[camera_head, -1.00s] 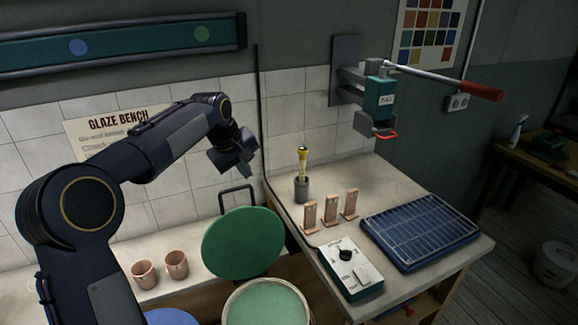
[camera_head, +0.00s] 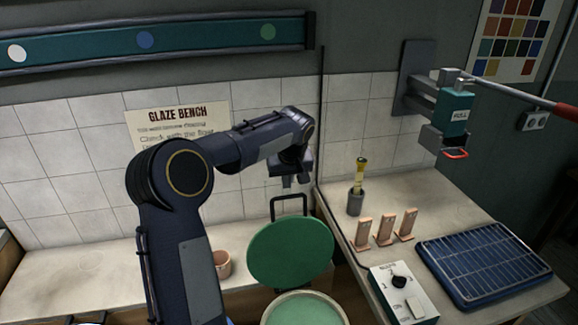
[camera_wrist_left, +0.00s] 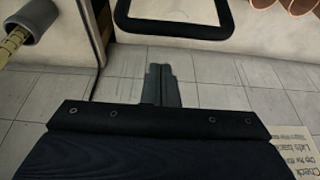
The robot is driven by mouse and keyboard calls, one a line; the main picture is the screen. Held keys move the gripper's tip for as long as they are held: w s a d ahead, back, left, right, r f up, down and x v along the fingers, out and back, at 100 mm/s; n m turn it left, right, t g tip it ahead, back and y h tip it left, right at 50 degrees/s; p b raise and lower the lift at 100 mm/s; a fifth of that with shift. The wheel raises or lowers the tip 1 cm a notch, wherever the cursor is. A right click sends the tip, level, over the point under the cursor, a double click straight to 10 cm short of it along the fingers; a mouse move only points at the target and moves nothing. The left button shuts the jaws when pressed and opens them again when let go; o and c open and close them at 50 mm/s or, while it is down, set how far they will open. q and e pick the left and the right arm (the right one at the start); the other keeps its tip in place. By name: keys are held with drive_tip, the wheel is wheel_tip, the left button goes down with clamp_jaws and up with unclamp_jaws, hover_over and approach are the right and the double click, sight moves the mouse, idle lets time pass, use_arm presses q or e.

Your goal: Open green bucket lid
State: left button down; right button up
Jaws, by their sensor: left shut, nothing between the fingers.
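The green bucket lid (camera_head: 290,252) stands raised and tilted back behind the bucket's mouth, with its black loop handle (camera_head: 289,201) upright behind it. The bucket (camera_head: 304,311) is open, showing green glaze inside, and is cut off by the bottom edge. My left gripper (camera_head: 296,181) is shut and empty, just above the handle and apart from it. In the left wrist view its fingers (camera_wrist_left: 161,85) are together, with the handle (camera_wrist_left: 174,32) beyond their tips. My right gripper is not in view.
A terracotta cup (camera_head: 222,264) stands left of the lid, partly behind my arm. On the right bench are a control box (camera_head: 403,293), several upright terracotta pieces (camera_head: 383,231), a grey holder (camera_head: 356,203) and a blue rack tray (camera_head: 485,265). A teal pull device (camera_head: 456,112) hangs above.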

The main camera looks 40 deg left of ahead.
use_arm(q)
drive_tip(key=s+d, duration=0.2)
drive_tip(key=shift+d+r, duration=0.2)
drive_tip(key=shift+d, duration=0.1)
drive_tip(key=shift+s, duration=0.1)
drive_tip(key=s+d+t+y+b, duration=0.1)
drive_tip(key=s+d+b, duration=0.3)
drive_tip(key=b, duration=0.4)
drive_tip(key=shift+s+d+r+t+y, duration=0.25)
drive_tip(key=shift+d+r+y, duration=0.2)
drive_tip(key=shift+d, duration=0.35)
